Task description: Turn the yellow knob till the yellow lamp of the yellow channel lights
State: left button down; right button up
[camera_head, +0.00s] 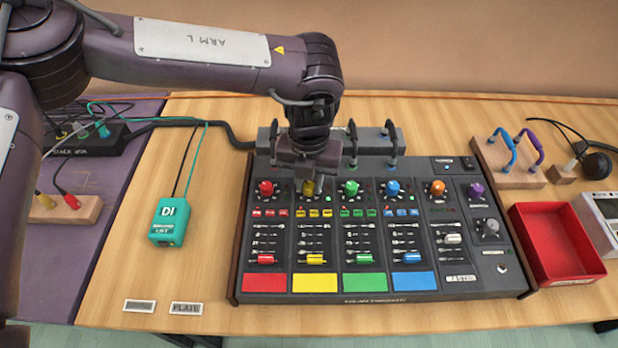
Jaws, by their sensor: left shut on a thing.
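The mixing desk (262,222) lies on the wooden table with its coloured channels side by side. The yellow knob (309,188) is at the top of the yellow channel, second from the left, and is partly hidden by my gripper. My left gripper (310,180) comes down over it from above and is shut on it. A small green light (328,199) glows just right of the knob. I cannot make out a lit yellow lamp. The yellow pad (315,282) marks the bottom of this channel. My right gripper is not in view.
The red knob (266,188) and green knob (351,188) stand close on either side. A teal DI box (169,222) lies left, a red tray (552,245) right. The table's front left is mostly clear.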

aim_at(309, 184)
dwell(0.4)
pick_arm(q)
jog(key=c, duration=1.2)
grip_release()
jog(key=shift+c, duration=0.2)
jog(key=shift+r, duration=0.15)
notch_tip(309, 184, up, 8)
jog(key=shift+f+b, duration=0.2)
jog(key=shift+b, duration=0.15)
